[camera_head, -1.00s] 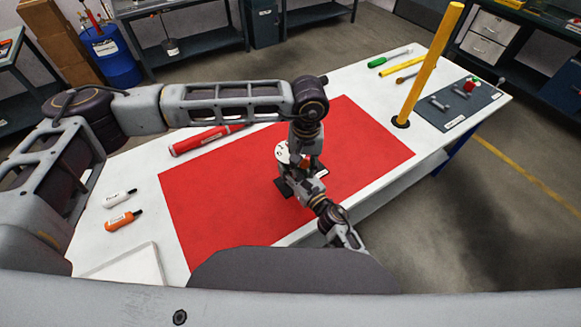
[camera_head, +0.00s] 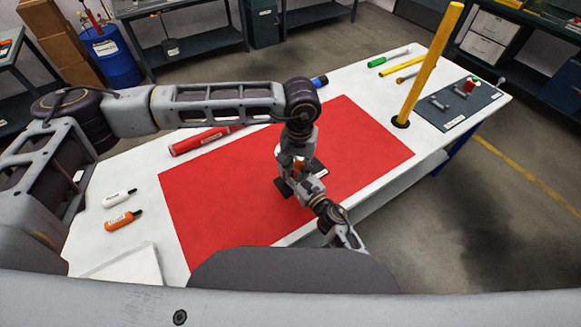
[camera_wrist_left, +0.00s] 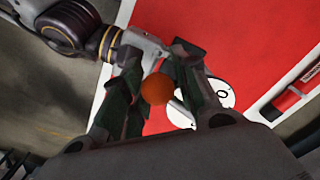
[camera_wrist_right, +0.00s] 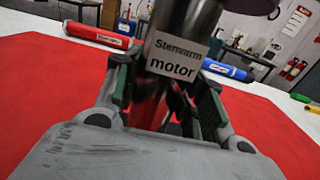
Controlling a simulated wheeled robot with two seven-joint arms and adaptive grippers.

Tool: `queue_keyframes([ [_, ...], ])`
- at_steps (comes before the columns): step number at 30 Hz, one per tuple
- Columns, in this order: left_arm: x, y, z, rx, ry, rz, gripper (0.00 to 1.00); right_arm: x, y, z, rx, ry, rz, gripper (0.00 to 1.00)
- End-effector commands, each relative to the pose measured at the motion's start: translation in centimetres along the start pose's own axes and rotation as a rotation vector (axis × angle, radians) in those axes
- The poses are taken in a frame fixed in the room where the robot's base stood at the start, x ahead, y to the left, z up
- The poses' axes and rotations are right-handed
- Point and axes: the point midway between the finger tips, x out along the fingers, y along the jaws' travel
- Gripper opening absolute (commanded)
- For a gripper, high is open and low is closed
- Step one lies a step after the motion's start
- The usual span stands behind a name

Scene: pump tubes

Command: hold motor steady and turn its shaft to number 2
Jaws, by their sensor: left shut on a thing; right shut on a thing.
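The motor (camera_wrist_right: 177,50) is a grey cylinder with a "motor" label, upright in the right wrist view. My right gripper (camera_wrist_right: 165,100) is shut around its body; it also shows low over the red mat in the head view (camera_head: 299,180). My left gripper (camera_wrist_left: 163,85) reaches down from above and is shut on the motor's shaft, which has an orange round end (camera_wrist_left: 157,88). A white dial (camera_wrist_left: 218,97) lies beyond the shaft end, partly covered by the fingers. One mark on it looks like a 0; the other numbers are hidden or unreadable.
The red mat (camera_head: 220,200) covers the middle of the white table. A red tube (camera_head: 205,139) and a blue-ended tube (camera_head: 320,82) lie behind it. A yellow post (camera_head: 425,70) stands right. White and orange markers (camera_head: 122,221) lie left.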

Motion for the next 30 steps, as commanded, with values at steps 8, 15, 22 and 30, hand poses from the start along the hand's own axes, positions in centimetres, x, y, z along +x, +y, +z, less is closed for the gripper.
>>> queue_keyframes([
  [8,0.27,-0.11,0.04,0.005,-0.002,-0.002,0.07,0.0,0.38,-0.02,0.002,-0.001,0.007,0.0],
  [15,0.18,-0.13,0.04,0.009,-0.001,-0.002,0.07,0.0,0.38,-0.01,0.002,-0.001,0.007,0.0],
  [22,-0.06,-0.12,0.01,0.009,0.0,-0.001,0.07,0.01,0.37,-0.01,0.003,-0.001,0.007,0.0],
  [30,-0.18,-0.07,-0.03,0.009,0.001,0.0,0.46,0.01,0.3,-0.02,0.003,-0.001,0.006,0.0],
])
